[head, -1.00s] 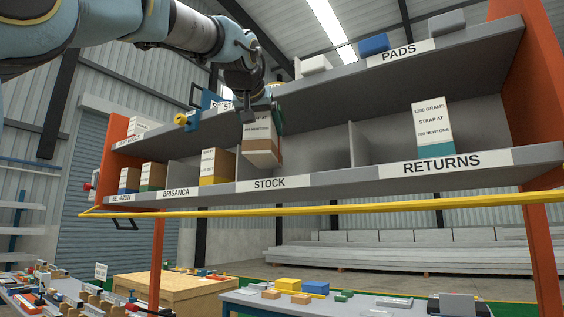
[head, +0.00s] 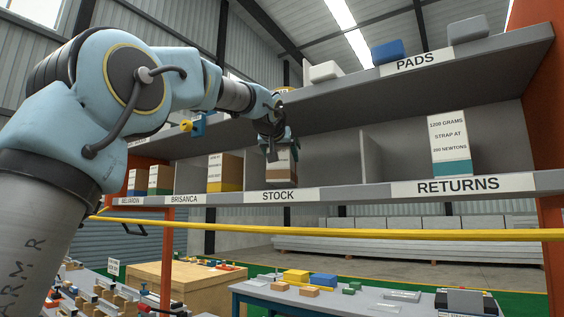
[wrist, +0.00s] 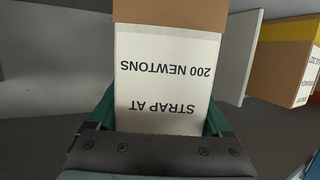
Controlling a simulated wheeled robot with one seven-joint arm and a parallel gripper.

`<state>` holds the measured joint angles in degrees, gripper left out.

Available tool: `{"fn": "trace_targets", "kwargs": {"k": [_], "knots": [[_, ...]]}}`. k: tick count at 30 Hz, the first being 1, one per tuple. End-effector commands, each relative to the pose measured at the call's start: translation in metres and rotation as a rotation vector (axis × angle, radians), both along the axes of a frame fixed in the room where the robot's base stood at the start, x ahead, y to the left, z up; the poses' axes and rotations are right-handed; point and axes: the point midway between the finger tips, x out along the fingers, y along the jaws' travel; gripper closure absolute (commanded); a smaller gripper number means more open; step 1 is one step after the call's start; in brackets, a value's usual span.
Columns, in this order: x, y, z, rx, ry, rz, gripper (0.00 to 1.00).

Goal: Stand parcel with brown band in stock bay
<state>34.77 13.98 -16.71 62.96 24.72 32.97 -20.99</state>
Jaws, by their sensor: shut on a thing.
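The parcel with the brown band (head: 284,168) is a cardboard box with a white printed label. It is upright inside the stock bay, behind the STOCK label (head: 278,196). My gripper (head: 272,150) is shut on its upper part. In the wrist view the green fingers of my gripper (wrist: 160,122) lie on both sides of the parcel (wrist: 165,75), whose label reads upside down. Its base is low, near the shelf board (head: 340,193), but I cannot tell whether it touches.
A parcel with a yellow band (head: 226,172) stands to the left, beyond a divider (wrist: 236,55). Another divider (head: 371,157) stands to the right. A parcel with a teal band (head: 450,145) stands in the returns bay. A yellow rail (head: 400,234) runs in front.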

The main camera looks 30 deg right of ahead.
Motion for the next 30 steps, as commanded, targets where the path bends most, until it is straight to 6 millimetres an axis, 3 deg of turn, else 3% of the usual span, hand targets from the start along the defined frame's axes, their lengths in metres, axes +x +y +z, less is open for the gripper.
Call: {"fn": "trace_targets", "kwargs": {"k": [8, 20, 21, 25, 30], "knots": [[-0.001, 0.001, -0.018, -0.005, -0.006, -0.001, 1.00], [-0.002, 0.001, -0.023, -0.006, -0.007, -0.001, 1.00], [-0.001, 0.001, -0.025, -0.002, -0.002, -0.001, 0.15], [-0.001, 0.001, -0.025, -0.002, -0.002, -0.001, 0.01], [-0.001, 0.001, -0.025, -0.002, -0.002, -0.001, 0.00]]}}
